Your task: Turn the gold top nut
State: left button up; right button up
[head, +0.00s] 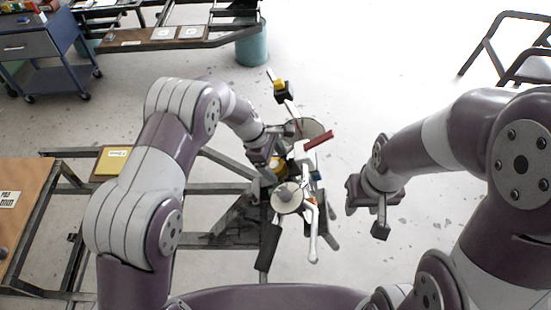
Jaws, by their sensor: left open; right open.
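The spring suspension assembly (287,198) stands at the middle of the head view, with a round grey top and several arms and handles around it. A small gold part (279,162) shows on it, right beside my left gripper (265,158). It is too small to tell for sure that this is the gold top nut. My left gripper is open and close over the assembly's far left side; its fingertips are partly hidden, and I cannot tell whether they touch anything. My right gripper (367,209) is open and empty, to the right of the assembly and apart from it.
A dark metal frame (215,188) lies left of and under the assembly. A red-handled part (319,140) and a white lever (312,232) stick out from it. A blue cart (42,45) and teal bin (252,45) stand far back.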

pick_arm(q)
jog(key=shift+s+d+f, duration=0.1)
jog(key=shift+f, duration=0.1)
jog(key=shift+s+a, duration=0.1)
jog(key=shift+a, duration=0.1)
jog(key=shift+d, duration=0.1)
jog(key=c, duration=1.1)
jog(key=shift+o, duration=0.2)
